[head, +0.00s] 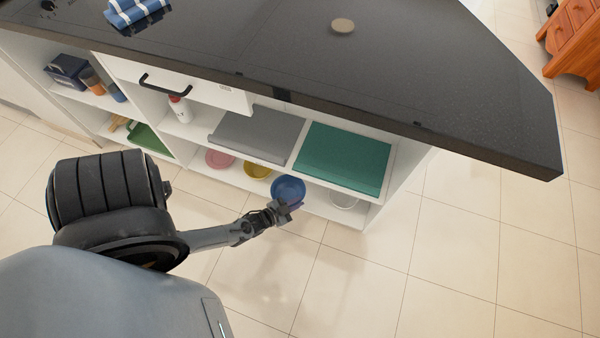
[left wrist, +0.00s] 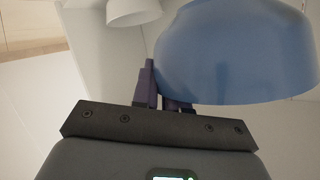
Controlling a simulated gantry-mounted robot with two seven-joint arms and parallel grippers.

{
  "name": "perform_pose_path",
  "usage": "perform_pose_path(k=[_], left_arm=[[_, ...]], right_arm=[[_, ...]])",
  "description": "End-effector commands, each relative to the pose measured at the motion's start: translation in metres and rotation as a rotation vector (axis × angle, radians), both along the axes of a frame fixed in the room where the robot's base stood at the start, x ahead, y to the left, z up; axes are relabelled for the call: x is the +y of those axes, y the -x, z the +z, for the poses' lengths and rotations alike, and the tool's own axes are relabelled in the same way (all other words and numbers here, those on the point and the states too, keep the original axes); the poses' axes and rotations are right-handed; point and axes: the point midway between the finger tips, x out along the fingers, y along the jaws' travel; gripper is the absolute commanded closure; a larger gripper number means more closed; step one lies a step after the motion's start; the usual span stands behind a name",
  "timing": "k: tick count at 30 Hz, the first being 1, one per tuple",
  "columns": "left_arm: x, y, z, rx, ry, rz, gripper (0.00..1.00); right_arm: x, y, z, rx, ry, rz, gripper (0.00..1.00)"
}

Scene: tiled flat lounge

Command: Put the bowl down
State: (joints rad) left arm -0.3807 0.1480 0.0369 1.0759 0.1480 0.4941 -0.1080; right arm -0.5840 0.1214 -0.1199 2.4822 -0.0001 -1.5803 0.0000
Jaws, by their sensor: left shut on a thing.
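The blue bowl (head: 288,188) is at the front of the low shelf under the dark counter in the head view. My left gripper (head: 282,208) reaches it from the near side and is shut on its rim. In the left wrist view the bowl (left wrist: 240,55) fills the upper right, with the purple fingers (left wrist: 160,90) at its left lower edge. I cannot tell whether the bowl touches the shelf. My right gripper is in neither view.
On the low shelf (head: 315,203), a yellow bowl (head: 257,171) and a pink bowl (head: 219,158) stand to the left, a white bowl (head: 344,201) to the right. Grey (head: 256,133) and teal (head: 343,158) boxes sit above. The dark counter (head: 400,70) overhangs.

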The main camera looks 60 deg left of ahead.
Motion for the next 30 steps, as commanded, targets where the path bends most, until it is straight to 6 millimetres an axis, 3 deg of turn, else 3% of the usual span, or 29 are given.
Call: perform_pose_path(k=[6,15,24,30], left_arm=[[0.028,-0.035,-0.031,-0.006,-0.004,0.000,1.00],[0.059,-0.075,-0.060,-0.005,-0.003,0.000,1.00],[0.067,-0.084,-0.066,-0.004,-0.001,0.000,1.00],[0.067,-0.084,-0.087,-0.004,-0.002,0.000,1.00]], right_arm=[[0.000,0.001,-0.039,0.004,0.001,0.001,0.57],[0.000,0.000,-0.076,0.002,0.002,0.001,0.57],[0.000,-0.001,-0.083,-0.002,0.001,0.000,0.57],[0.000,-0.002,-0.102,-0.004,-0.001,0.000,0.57]])
